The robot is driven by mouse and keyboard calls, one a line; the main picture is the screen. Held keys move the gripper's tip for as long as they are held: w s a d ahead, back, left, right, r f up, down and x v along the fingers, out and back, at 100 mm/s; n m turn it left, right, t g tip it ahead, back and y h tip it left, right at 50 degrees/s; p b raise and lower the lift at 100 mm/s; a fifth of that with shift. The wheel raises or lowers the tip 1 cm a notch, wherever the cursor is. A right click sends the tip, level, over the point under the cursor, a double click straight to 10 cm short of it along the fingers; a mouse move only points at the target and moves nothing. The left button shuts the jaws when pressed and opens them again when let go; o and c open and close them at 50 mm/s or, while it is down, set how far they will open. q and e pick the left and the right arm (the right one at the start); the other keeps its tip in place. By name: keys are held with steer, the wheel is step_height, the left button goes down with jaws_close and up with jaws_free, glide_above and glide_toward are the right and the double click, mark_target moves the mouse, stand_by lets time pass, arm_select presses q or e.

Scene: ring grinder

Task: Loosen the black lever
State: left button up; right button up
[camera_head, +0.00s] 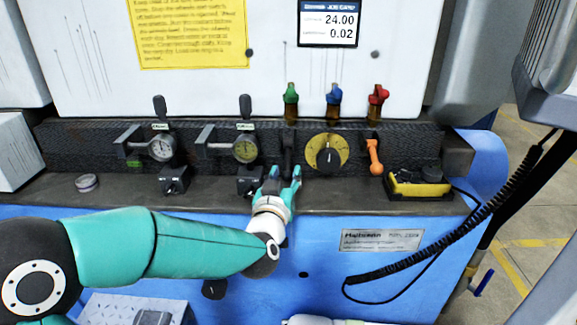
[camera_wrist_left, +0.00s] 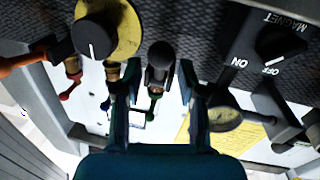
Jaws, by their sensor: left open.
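The black lever (camera_head: 288,146) is on the dark textured panel, between a dial gauge and the yellow-faced knob. Its lower part is partly hidden by my left gripper (camera_head: 284,176). My left gripper is open, just in front of and below the lever. In the left wrist view the lever's round black end (camera_wrist_left: 161,56) appears between the two fingers of the left gripper (camera_wrist_left: 152,78), with space on both sides. I cannot tell how deep between the fingers it sits. My right gripper is not in view.
The yellow-faced knob (camera_head: 327,154) and an orange lever (camera_head: 375,158) are to the right. A dial gauge (camera_head: 244,150) and a small black switch box (camera_head: 250,182) are close on the left. Green, blue and red valves (camera_head: 334,98) stand above. A yellow-black box (camera_head: 418,183) rests on the ledge.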

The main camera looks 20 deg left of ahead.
mark_target(287, 170)
arm_select(q)
steer(key=shift+w+a, duration=0.15)
steer(key=shift+w, duration=0.75)
steer(key=shift+w+a, duration=0.1)
steer(key=shift+w, duration=0.8)
jaws_close()
